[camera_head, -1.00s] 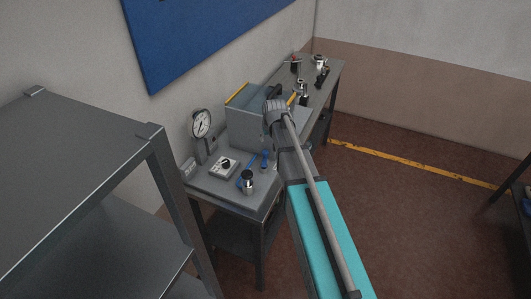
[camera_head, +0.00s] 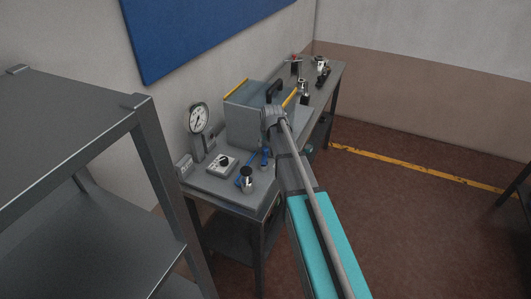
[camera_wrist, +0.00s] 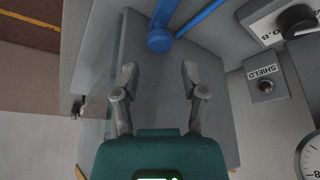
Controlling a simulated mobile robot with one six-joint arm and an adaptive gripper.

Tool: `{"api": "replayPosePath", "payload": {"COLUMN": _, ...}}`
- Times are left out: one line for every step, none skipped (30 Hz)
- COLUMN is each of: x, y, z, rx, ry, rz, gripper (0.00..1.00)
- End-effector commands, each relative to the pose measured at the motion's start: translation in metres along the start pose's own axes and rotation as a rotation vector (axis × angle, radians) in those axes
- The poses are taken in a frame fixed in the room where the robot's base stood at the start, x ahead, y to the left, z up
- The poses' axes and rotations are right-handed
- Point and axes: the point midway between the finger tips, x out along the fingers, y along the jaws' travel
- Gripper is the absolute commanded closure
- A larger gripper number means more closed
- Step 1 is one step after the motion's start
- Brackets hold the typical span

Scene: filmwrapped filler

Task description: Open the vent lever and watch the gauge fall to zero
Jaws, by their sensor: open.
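The blue vent lever (camera_head: 265,154) stands on the bench beside the grey box; the wrist view shows a blue bar and round hub (camera_wrist: 160,38) at the top, just beyond my fingertips. My gripper (camera_wrist: 158,72) is open and empty, its two fingers spread to either side below the hub, not touching it. In the head view my arm hides the gripper. The round white gauge (camera_head: 199,118) stands on a post at the bench's left; its dark needle shows, but the reading is too small to tell. Part of its dial (camera_wrist: 311,155) shows at the wrist view's lower right.
A grey box (camera_head: 241,125) with yellow edges and a black handle stands close to my wrist. A knob panel (camera_head: 221,165) and a metal cylinder (camera_head: 247,180) are near the front. A grey shelf (camera_head: 70,130) fills the left.

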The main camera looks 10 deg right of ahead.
Motion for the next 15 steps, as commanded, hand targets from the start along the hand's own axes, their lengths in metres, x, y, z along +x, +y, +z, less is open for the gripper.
{"api": "replayPosePath", "payload": {"x": 0.009, "y": 0.0, "z": 0.001, "rx": 0.0, "ry": 0.0, "rz": 0.0, "gripper": 0.45}}
{"api": "replayPosePath", "payload": {"x": 0.011, "y": 0.0, "z": 0.001, "rx": 0.0, "ry": 0.0, "rz": 0.0, "gripper": 0.45}}
{"api": "replayPosePath", "payload": {"x": 0.015, "y": 0.0, "z": 0.001, "rx": 0.0, "ry": 0.0, "rz": 0.0, "gripper": 0.45}}
{"api": "replayPosePath", "payload": {"x": 0.017, "y": 0.0, "z": 0.001, "rx": 0.0, "ry": 0.0, "rz": 0.0, "gripper": 0.45}}
{"api": "replayPosePath", "payload": {"x": 0.019, "y": 0.0, "z": 0.001, "rx": 0.0, "ry": 0.0, "rz": 0.0, "gripper": 0.45}}
{"api": "replayPosePath", "payload": {"x": 0.023, "y": 0.0, "z": 0.001, "rx": 0.0, "ry": 0.0, "rz": 0.0, "gripper": 0.45}}
{"api": "replayPosePath", "payload": {"x": 0.025, "y": 0.0, "z": 0.001, "rx": 0.0, "ry": 0.0, "rz": 0.0, "gripper": 0.45}}
{"api": "replayPosePath", "payload": {"x": 0.028, "y": 0.0, "z": 0.001, "rx": 0.0, "ry": 0.0, "rz": 0.0, "gripper": 0.45}}
{"api": "replayPosePath", "payload": {"x": 0.031, "y": 0.0, "z": 0.001, "rx": 0.0, "ry": 0.0, "rz": 0.0, "gripper": 0.45}}
{"api": "replayPosePath", "payload": {"x": 0.033, "y": 0.0, "z": 0.001, "rx": 0.0, "ry": 0.0, "rz": 0.0, "gripper": 0.45}}
{"api": "replayPosePath", "payload": {"x": 0.035, "y": 0.0, "z": 0.001, "rx": 0.0, "ry": 0.0, "rz": 0.0, "gripper": 0.45}}
{"api": "replayPosePath", "payload": {"x": 0.038, "y": 0.0, "z": 0.001, "rx": 0.0, "ry": 0.0, "rz": 0.0, "gripper": 0.45}}
{"api": "replayPosePath", "payload": {"x": 0.04, "y": 0.0, "z": 0.001, "rx": 0.0, "ry": 0.0, "rz": 0.0, "gripper": 0.45}}
{"api": "replayPosePath", "payload": {"x": 0.042, "y": 0.0, "z": 0.001, "rx": 0.0, "ry": 0.0, "rz": 0.0, "gripper": 0.45}}
{"api": "replayPosePath", "payload": {"x": 0.043, "y": 0.0, "z": 0.001, "rx": 0.0, "ry": 0.0, "rz": 0.0, "gripper": 0.45}}
